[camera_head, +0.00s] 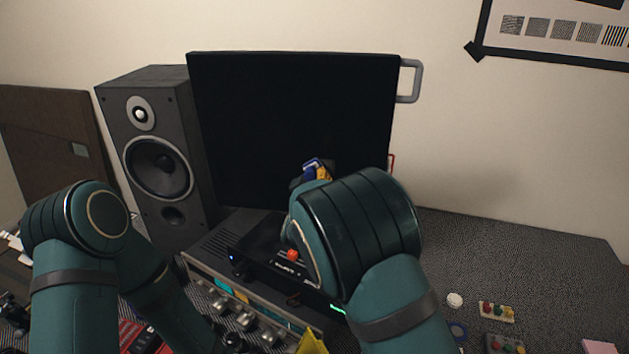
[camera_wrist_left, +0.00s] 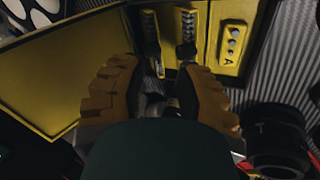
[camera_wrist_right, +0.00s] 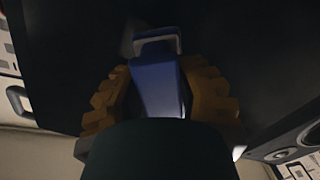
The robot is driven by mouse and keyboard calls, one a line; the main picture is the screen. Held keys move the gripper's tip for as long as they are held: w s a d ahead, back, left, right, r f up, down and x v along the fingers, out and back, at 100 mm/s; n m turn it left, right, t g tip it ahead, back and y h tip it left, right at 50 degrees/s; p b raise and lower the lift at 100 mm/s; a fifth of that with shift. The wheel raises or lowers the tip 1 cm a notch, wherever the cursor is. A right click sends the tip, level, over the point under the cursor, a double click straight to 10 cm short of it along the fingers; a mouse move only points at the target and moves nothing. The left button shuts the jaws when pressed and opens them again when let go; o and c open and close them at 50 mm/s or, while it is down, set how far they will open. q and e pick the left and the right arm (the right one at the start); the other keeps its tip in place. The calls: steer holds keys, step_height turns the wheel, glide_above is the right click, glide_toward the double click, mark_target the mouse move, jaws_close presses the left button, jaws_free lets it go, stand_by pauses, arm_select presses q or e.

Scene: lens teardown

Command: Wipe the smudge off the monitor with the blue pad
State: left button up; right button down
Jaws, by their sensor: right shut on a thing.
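The monitor (camera_head: 285,110) is a wide black screen with a grey handle on its right edge. My right gripper (camera_head: 318,174) is in front of the lower right part of the screen, and my forearm hides part of it. In the right wrist view my right gripper (camera_wrist_right: 165,95) is shut on the blue pad (camera_wrist_right: 157,85), whose pale end faces the dark screen. I cannot tell whether it touches. A faint grey patch (camera_wrist_right: 130,42) shows on the screen beside the pad's end. My left gripper (camera_wrist_left: 158,95) is open and empty above a yellow case.
A black speaker (camera_head: 160,150) stands left of the monitor. Stacked audio units (camera_head: 255,265) stand below the screen. The yellow case (camera_wrist_left: 70,65) and a black lens (camera_wrist_left: 277,135) lie near my left gripper. The table (camera_head: 520,250) right of the monitor is mostly clear.

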steer(key=shift+w+d, duration=0.1)
steer(key=shift+w, duration=0.65)
arm_select(q)
steer(key=shift+f+b, duration=0.8)
arm_select(e)
steer(key=shift+s+d, duration=0.2)
steer(key=shift+d, duration=1.85)
arm_select(q)
steer(key=shift+s+r, duration=0.1)
arm_select(e)
steer(key=shift+a+r, duration=0.15)
steer(key=shift+a, duration=0.05)
arm_select(q)
steer(key=shift+r, duration=0.2)
arm_select(e)
steer(key=shift+a, duration=0.65)
arm_select(q)
steer(key=shift+r+p, duration=0.25)
steer(key=shift+p, duration=0.25)
arm_select(e)
steer(key=shift+w+a, duration=0.2)
steer(key=shift+a, duration=1)
steer(key=shift+s, duration=0.15)
